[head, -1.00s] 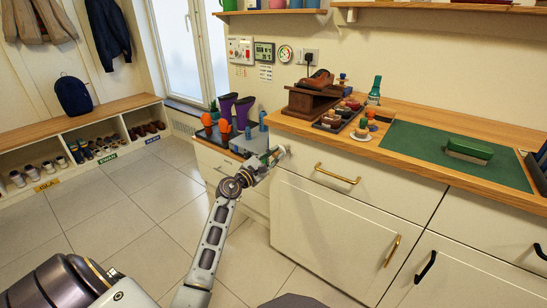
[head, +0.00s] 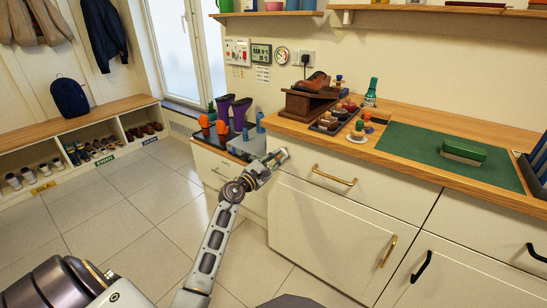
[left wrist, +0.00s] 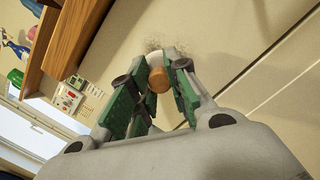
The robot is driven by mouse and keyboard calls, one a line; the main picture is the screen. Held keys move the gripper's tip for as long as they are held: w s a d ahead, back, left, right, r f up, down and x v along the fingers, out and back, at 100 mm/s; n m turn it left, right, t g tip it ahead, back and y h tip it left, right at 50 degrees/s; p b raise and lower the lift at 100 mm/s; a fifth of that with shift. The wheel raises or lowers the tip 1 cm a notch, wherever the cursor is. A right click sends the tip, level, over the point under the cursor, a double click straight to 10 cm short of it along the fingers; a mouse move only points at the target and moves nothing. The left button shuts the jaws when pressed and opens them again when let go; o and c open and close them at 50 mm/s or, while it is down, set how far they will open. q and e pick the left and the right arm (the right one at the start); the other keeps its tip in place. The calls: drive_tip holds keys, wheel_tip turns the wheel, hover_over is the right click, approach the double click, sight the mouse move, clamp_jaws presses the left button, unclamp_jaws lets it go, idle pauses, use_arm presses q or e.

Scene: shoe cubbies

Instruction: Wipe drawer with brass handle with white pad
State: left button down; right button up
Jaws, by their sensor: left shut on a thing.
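The drawer with the brass handle (head: 385,196) is cream and shut, under the wooden counter. Its brass handle (head: 334,176) runs across its middle. My left gripper (head: 275,158) is at the left end of the drawer front. In the left wrist view its green-lined fingers (left wrist: 155,85) are shut on the round wooden knob of the white pad (left wrist: 154,60). The pad faces the drawer front and looks to be against it; exact contact is hidden. Dark specks (left wrist: 182,101) show on the front around the pad. My right gripper is not in view.
A cabinet door (head: 320,235) with an upright brass handle is below. Black handles (head: 421,267) are on the fronts to the right. A shoe stand (head: 308,103), polish tray and green mat (head: 400,143) with a brush sit on the counter. The floor at left is clear.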

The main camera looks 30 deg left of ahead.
use_arm(q)
drive_tip(key=shift+s+d+p, duration=0.1)
drive_tip(key=shift+d+p, duration=0.25)
drive_tip(key=shift+d, duration=0.45)
drive_tip(key=shift+d+p, duration=1)
drive_tip(key=shift+d, duration=0.75)
drive_tip(key=shift+r, duration=0.1)
drive_tip(key=shift+a, duration=0.2)
drive_tip(key=shift+a+b, duration=0.35)
drive_tip(key=shift+a, duration=1.25)
